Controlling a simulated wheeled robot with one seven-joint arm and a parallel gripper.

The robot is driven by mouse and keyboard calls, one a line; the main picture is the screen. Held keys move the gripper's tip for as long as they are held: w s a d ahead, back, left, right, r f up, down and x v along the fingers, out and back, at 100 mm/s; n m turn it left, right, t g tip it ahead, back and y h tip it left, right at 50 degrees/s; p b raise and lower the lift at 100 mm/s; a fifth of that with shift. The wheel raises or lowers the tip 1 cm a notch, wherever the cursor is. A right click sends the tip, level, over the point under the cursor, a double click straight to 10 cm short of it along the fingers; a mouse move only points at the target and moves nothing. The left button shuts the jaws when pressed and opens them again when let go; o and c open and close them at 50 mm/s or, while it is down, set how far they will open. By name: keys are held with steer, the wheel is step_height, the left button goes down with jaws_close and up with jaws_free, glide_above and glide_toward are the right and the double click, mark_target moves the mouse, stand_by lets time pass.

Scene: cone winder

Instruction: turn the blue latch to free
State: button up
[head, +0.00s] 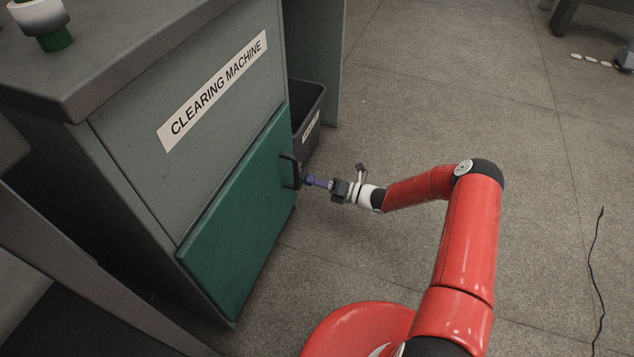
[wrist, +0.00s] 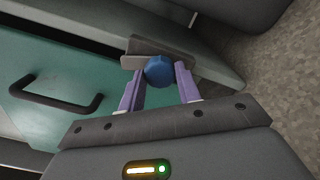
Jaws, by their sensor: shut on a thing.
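The blue latch (wrist: 159,71) shows in the wrist view as a round blue knob, with a grey plate (wrist: 133,61) behind it. My gripper (head: 314,181) has purple fingers, and in the wrist view they are shut on the latch from both sides. In the head view the gripper is at the right edge of the green door (head: 232,222) of the clearing machine (head: 140,165), beside the dark door handle (head: 289,171). The latch cannot be made out there. The door looks closed.
The handle also shows in the wrist view (wrist: 60,103), left of the fingers. A dark bin (head: 308,122) stands behind the gripper, against the machine. The floor to the right is mostly clear, with a thin dark cable (head: 594,265) at the far right.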

steer(key=shift+m, duration=2)
steer(key=o, duration=1)
steer(key=shift+c, duration=0.2)
steer(key=v, duration=0.7)
steer(key=shift+d+p, duration=0.35)
steer(key=shift+d, duration=0.05)
steer(key=shift+s+r, duration=0.1)
